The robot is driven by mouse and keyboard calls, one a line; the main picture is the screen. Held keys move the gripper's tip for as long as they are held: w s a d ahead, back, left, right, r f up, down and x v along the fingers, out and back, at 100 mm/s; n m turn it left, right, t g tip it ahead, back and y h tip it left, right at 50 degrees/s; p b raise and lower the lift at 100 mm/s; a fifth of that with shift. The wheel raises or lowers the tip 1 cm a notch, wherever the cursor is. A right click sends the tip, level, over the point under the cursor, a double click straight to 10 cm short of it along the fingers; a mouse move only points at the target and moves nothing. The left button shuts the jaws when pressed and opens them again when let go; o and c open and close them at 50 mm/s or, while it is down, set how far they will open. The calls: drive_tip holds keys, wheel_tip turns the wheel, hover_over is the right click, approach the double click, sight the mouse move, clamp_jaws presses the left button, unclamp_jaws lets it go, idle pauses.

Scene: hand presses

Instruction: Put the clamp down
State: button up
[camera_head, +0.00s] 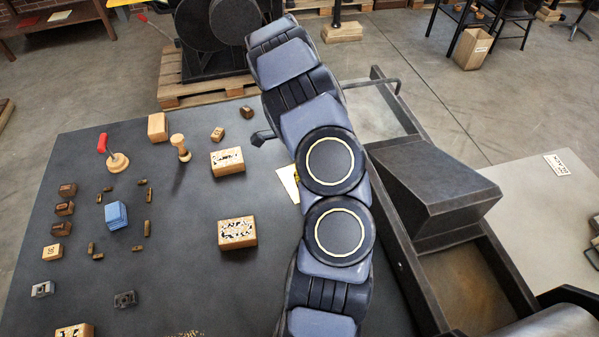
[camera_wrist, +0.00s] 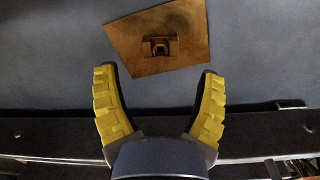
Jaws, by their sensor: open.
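A tan sheet (camera_wrist: 125,36) lies on the dark table top in the wrist view. A small block-shaped piece with a square opening (camera_wrist: 160,46), perhaps the clamp, sits on the sheet; I cannot tell for sure. My gripper (camera_wrist: 158,72) is open, with its yellow fingers spread wide and nothing between them. The fingertips point toward the sheet's near edge, and the piece is beyond them. In the head view my arm covers most of this spot; only a pale corner of the sheet (camera_head: 286,181) shows beside it.
The dark table (camera_head: 180,235) holds wooden type blocks (camera_head: 238,233), a red-handled tool (camera_head: 115,158), a wooden stamp (camera_head: 180,147) and a blue stack (camera_head: 116,215). A dark metal press bed with a sloped box (camera_head: 430,190) stands right of my arm. Free table surface lies left of my arm.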

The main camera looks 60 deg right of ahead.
wheel_tip(320, 180, up, 7)
drive_tip(key=w+a+r+n, duration=0.1)
drive_tip(key=a+r+n, duration=0.55)
drive_tip(key=a, duration=0.25)
drive_tip(key=w+a+r+n, duration=0.1)
drive_tip(key=a+r+n, duration=0.5)
drive_tip(key=a, duration=0.4)
drive_tip(key=s+a+r+n, duration=0.2)
drive_tip(key=s+a+n, duration=0.4)
drive_tip(key=a+n, duration=0.2)
drive_tip(key=s+a+r+n+g, duration=0.1)
drive_tip(key=s+a+r+n, duration=0.2)
drive_tip(key=s+a+n, duration=0.4)
drive_tip(key=shift+s+a+r+n, duration=0.2)
drive_tip(key=shift+a+r+n, duration=0.05)
drive_tip(key=shift+a+n, duration=0.5)
drive_tip(key=shift+a+f+g, duration=0.1)
drive_tip(key=shift+g, duration=0.2)
